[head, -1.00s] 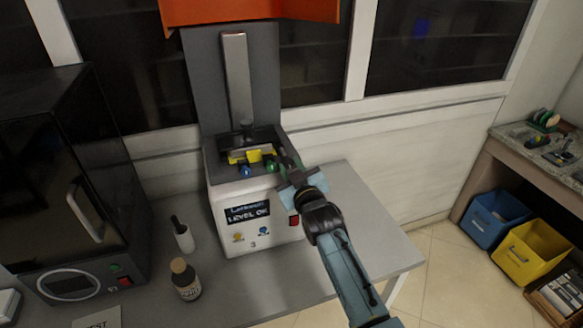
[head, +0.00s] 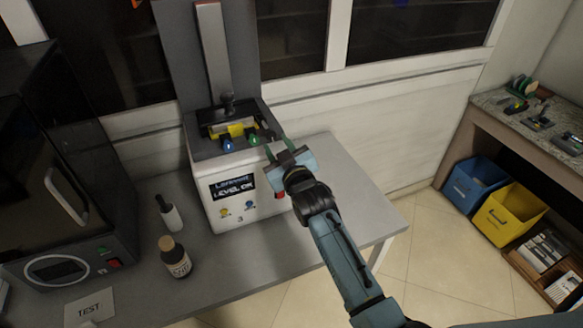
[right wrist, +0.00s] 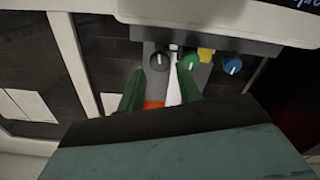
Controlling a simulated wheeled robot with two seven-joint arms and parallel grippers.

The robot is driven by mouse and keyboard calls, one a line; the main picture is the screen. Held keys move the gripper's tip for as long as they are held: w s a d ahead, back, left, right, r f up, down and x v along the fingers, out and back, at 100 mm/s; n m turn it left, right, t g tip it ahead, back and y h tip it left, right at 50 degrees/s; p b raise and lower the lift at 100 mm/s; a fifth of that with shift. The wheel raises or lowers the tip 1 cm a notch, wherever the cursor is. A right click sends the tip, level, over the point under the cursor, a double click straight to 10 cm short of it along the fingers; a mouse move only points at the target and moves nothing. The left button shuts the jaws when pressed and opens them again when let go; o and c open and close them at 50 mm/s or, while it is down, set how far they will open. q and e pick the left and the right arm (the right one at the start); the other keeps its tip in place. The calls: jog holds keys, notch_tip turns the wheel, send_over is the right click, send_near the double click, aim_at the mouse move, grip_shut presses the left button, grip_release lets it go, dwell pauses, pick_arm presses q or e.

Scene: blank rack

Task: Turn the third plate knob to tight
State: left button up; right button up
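The white printer-like machine (head: 235,200) stands on the grey table, with "LEVEL OK" on its screen (head: 233,187). Its top tray has a blue knob (head: 228,145) and a green knob (head: 254,139). The right wrist view shows a dark knob (right wrist: 158,62) with a pale mark, then the green knob (right wrist: 190,61) and blue knob (right wrist: 232,65). My right gripper (head: 279,149) is open at the machine's right front corner. In the right wrist view its green fingers (right wrist: 158,75) lie either side of the dark knob; contact cannot be told. My left gripper is not in view.
A brown bottle (head: 175,260) and a white bottle (head: 171,214) stand left of the machine, beside a black oven-like unit (head: 55,180). A TEST card (head: 91,308) lies in front. The table's right part (head: 345,195) is clear. Blue and yellow bins (head: 508,215) are far right.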

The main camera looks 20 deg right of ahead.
jog(key=s, duration=1)
jog(key=shift+s+d, duration=0.2)
jog(key=shift+s, duration=0.05)
